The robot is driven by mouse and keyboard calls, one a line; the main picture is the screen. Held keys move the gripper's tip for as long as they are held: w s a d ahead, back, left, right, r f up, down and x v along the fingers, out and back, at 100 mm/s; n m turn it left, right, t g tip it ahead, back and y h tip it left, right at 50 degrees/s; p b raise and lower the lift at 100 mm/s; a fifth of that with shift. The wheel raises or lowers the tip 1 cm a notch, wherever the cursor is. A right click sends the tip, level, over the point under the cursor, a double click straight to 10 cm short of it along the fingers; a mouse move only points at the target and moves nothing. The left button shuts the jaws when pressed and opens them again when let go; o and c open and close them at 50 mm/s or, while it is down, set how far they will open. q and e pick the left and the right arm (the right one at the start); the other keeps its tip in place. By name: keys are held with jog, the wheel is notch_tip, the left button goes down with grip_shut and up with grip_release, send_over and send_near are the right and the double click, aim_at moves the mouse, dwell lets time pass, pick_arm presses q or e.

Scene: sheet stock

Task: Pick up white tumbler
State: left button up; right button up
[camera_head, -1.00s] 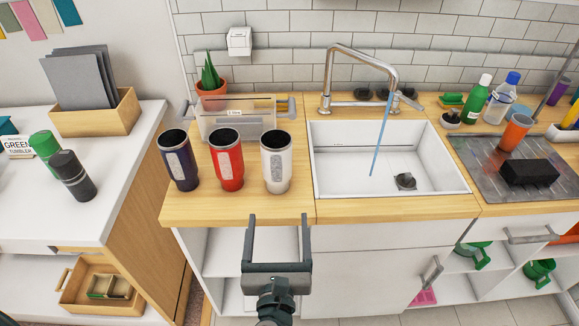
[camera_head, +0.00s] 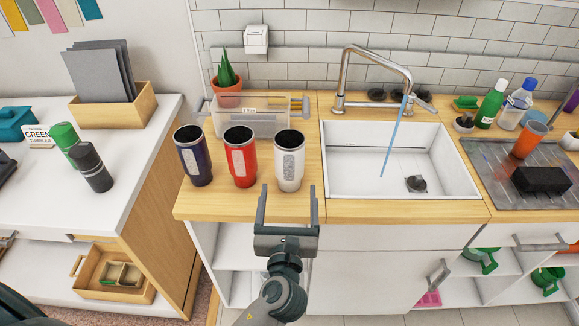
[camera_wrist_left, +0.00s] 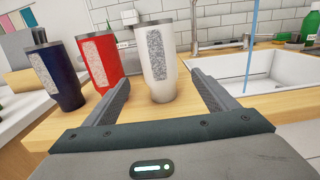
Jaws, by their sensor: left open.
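The white tumbler (camera_head: 289,161) stands upright on the wooden counter, at the right end of a row of three, left of the sink. In the left wrist view the white tumbler (camera_wrist_left: 156,55) stands just beyond the fingertips, roughly between them. My left gripper (camera_head: 289,190) is open and empty, its fingers pointing at the tumbler from the counter's front edge. It also shows in the left wrist view (camera_wrist_left: 161,85). The red tumbler (camera_head: 240,157) stands left of the white one, and the dark blue tumbler (camera_head: 193,157) left of that. My right gripper is not in view.
A clear bin (camera_head: 250,119) and a potted plant (camera_head: 227,85) stand behind the tumblers. The sink (camera_head: 400,160) with a running faucet (camera_head: 372,58) is close on the right. A side counter (camera_head: 120,190) with green and black tumblers is at the left.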

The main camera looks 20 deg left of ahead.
aim_at(289, 174)
pick_arm(q)
jog(key=p+x, duration=0.1)
jog(key=x, duration=0.4)
jog(key=shift+w+a, duration=0.1)
jog(key=shift+w, duration=0.05)
jog(key=shift+w+a+r+p, duration=0.1)
jog(key=shift+w+r+p, duration=0.15)
jog(key=shift+w, duration=0.2)
jog(key=shift+p+x, duration=0.75)
jog(key=shift+x, duration=1.35)
jog(key=shift+f, duration=0.1)
jog(key=c, duration=1.3)
jog(key=shift+c, duration=0.2)
